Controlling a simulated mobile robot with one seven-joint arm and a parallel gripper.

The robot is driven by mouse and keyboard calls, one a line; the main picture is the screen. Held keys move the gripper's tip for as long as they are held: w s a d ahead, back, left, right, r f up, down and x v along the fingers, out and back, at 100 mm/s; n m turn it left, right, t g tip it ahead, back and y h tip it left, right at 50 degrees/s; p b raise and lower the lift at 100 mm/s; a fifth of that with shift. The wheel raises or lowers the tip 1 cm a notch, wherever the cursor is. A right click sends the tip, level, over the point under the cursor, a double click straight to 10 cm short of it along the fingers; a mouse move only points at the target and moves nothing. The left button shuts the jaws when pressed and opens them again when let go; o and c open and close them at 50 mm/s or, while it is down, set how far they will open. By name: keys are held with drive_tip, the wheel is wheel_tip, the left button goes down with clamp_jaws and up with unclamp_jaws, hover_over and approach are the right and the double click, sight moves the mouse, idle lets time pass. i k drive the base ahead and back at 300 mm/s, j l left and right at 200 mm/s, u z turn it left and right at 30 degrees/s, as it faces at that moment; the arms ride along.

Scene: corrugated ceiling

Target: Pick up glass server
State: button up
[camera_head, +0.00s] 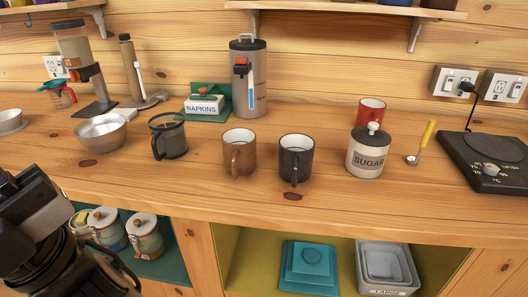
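The likely glass server (174,140) is a dark, see-through jug with a black rim and a black handle on its left side. It stands upright on the wooden counter (210,200), left of a brown mug (239,155). My arm's dark end, with my gripper (50,245), shows at the lower left, in front of the counter and well apart from the jug. Its fingers cannot be made out clearly, so I cannot see whether it is open or shut. Nothing is seen touching the jug.
A metal pan (101,135) stands left of the jug, with a napkin box (205,105) and a tall dispenser (248,75) behind. A black mug (296,160) and a sugar jar (368,152) stand to the right. The counter's front strip is clear.

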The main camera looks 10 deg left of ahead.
sight(169, 141)
drive_tip(key=j+u, duration=0.25)
drive_tip(key=j, duration=0.55)
drive_tip(key=j+u, duration=0.3)
drive_tip(key=j, duration=0.5)
drive_tip(key=i, duration=0.5)
